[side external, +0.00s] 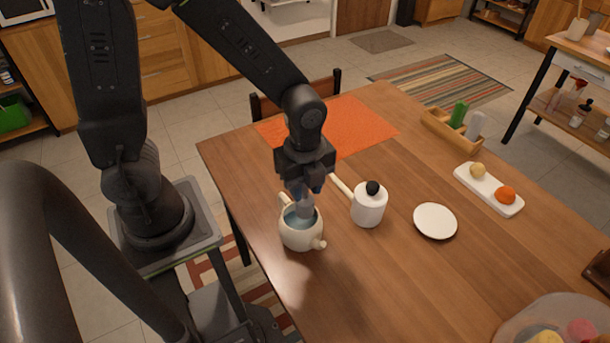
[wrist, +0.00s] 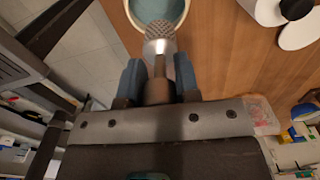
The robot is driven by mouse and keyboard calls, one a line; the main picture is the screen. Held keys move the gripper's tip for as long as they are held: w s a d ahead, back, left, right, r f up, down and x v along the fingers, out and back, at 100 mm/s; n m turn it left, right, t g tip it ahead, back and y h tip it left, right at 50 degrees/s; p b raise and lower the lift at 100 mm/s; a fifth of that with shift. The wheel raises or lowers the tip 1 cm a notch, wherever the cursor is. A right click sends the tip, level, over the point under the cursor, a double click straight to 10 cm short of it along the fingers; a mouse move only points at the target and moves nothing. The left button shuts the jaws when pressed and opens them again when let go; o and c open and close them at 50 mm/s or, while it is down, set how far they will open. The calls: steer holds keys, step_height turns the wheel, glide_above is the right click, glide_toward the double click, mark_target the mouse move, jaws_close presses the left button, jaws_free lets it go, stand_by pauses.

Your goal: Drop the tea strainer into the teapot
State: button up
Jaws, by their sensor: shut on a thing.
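The teapot (side external: 301,235) is cream-white and open-topped, with a bluish inside, and stands upright on the wooden table. In the wrist view its rim and blue-green inside (wrist: 155,10) show at the top. My gripper (side external: 303,187) is above the teapot, pointing down. It is shut on the tea strainer (wrist: 160,42), a grey metal piece with a perforated end, held between the blue fingers. In the side view the strainer (side external: 304,207) is at the teapot's mouth. I cannot tell how far it is inside.
A white pot with a black knob and side handle (side external: 369,205) stands close to the right of the teapot. A white plate (side external: 435,221), a tray with two round items (side external: 489,189) and a wooden spice box (side external: 453,130) are farther right.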

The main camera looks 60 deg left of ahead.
steer(key=shift+f, duration=0.15)
steer(key=o, duration=1)
step_height(320, 180, up, 14)
steer(key=shift+f, duration=0.1)
steer(key=s+a+r+n+t, duration=0.1)
steer(key=s+n+t, duration=0.1)
steer(key=n, duration=0.4)
steer(key=s+a+r+n+t, duration=0.1)
steer(key=s+a+n, duration=0.1)
steer(key=n, duration=0.4)
steer(key=s+a+r+n+t, duration=0.1)
steer(key=s+n+t, duration=0.1)
steer(key=n, duration=0.5)
steer(key=shift+a+r+t, duration=0.3)
